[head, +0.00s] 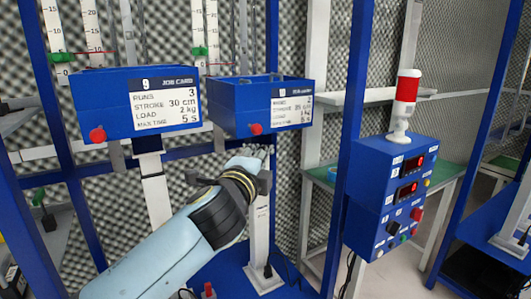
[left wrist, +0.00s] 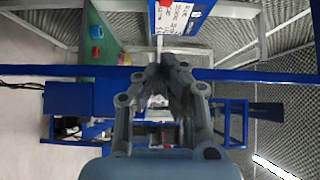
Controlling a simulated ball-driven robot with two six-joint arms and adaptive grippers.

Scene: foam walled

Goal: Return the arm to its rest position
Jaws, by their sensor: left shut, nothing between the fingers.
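My left arm comes in from the lower left of the head view and reaches to the middle. Its gripper (head: 262,157) is at the far end, in front of the white post below the right blue job-card box (head: 240,118). In the left wrist view the gripper (left wrist: 162,72) has its fingers together with nothing between them. I cannot tell in the head view whether it touches the post or box. My right gripper is in neither view.
A second blue job-card box (head: 95,98) with a red knob stands at the left. Foam walls surround the place. Pale floor (head: 400,268) shows at the lower right.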

